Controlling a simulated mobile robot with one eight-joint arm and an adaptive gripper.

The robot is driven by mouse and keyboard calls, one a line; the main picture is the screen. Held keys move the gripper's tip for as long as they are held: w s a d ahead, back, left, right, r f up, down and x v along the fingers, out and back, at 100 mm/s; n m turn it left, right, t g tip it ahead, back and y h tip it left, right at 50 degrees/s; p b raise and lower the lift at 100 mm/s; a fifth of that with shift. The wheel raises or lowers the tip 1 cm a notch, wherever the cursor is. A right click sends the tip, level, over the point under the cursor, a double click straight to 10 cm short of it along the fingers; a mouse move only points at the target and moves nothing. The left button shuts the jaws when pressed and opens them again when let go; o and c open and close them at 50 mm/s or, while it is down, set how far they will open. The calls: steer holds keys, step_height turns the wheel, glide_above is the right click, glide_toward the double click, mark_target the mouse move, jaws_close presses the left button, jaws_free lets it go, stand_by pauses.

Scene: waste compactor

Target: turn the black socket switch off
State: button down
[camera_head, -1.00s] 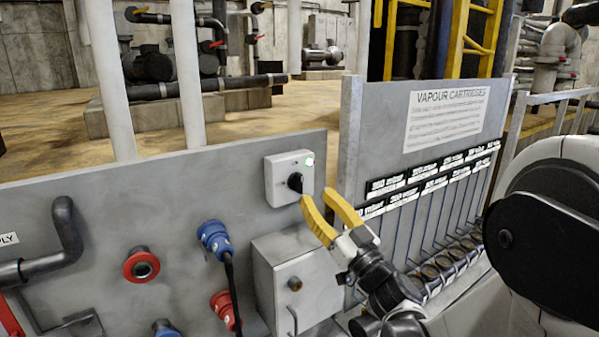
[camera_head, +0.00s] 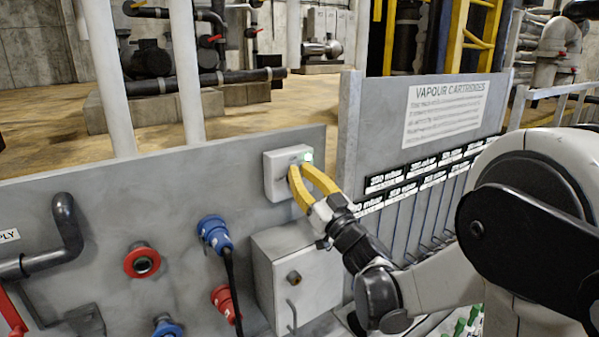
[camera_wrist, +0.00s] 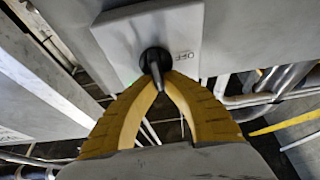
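The black socket switch (camera_wrist: 155,62) is a small black rotary knob on a light square box (camera_head: 274,178) on the grey panel. In the head view the knob is hidden behind my fingertips. In the wrist view its pointer sticks out between my two yellow fingers, and printed lettering, seemingly "OFF", shows to its right. My gripper (camera_head: 299,168) is at the box front, its fingertips drawn in on both sides of the knob and seemingly touching it; it also shows in the wrist view (camera_wrist: 156,80).
Below the switch box is a grey cabinet (camera_head: 301,282). Blue (camera_head: 214,234) and red (camera_head: 225,298) plugs with a cable are to its left. A vapour cartridge panel (camera_head: 388,133) stands close on the right.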

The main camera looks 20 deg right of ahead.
steer(key=shift+n, duration=0.5)
steer(key=n+g+y, duration=0.1)
steer(key=n, duration=0.3)
steer(key=a+n+g+y, duration=0.1)
steer(key=n+g+y, duration=0.1)
steer(key=n, duration=0.3)
steer(key=n+g+y, duration=0.1)
steer(key=n+y, duration=0.1)
steer(key=n, duration=0.2)
steer(key=shift+s+a+f+n+g, duration=0.15)
steer(key=shift+a+f+n+g, duration=0.05)
steer(key=shift+f+n+g, duration=0.2)
steer(key=n, duration=0.2)
steer(key=n+g, duration=0.1)
steer(key=n, duration=0.1)
steer(key=shift+a+f+g, duration=0.15)
steer(key=shift+f+g, duration=0.05)
steer(key=shift+g, duration=0.1)
steer(key=shift+f+n+g+p, duration=0.15)
steer(key=shift+n+g+p, duration=0.2)
steer(key=shift+n, duration=0.55)
steer(key=shift+f+n+g+p, duration=0.15)
steer(key=shift+n+g+p, duration=0.15)
steer(key=shift+n, duration=0.6)
steer(key=c, duration=1.5)
jaws_free()
steer(key=shift+f, duration=0.15)
